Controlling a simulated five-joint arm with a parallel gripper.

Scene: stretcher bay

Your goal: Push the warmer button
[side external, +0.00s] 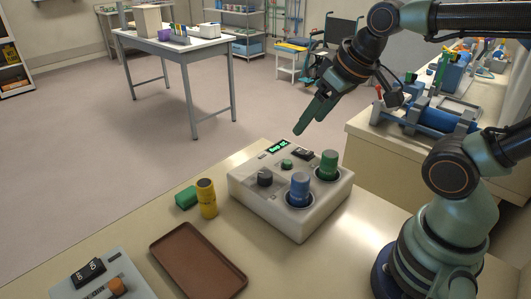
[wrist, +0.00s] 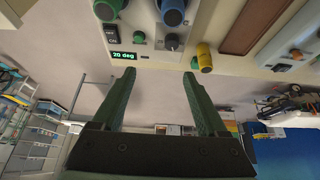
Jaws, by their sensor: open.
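The warmer (side external: 262,205) is a pale box on the bench with a lit green display (side external: 279,146), a small round green button (side external: 287,163), a black switch (side external: 302,154) and a dark knob (side external: 265,178). A blue-capped bottle (side external: 300,187) and a green-capped bottle (side external: 328,163) stand in its wells. In the wrist view the display reads "20 deg" and the green button (wrist: 139,37) shows beyond the fingertips. My gripper (side external: 302,127) hangs above the back of the box, apart from it. Its green fingers (wrist: 159,75) are spread with nothing between them.
A yellow cylinder (side external: 207,198) and a green block (side external: 186,198) are left of the box. A brown tray (side external: 199,262) lies in front of them. Another control box (side external: 107,277) with an orange knob is at lower left. The bench (side external: 320,262) right of the tray is clear.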

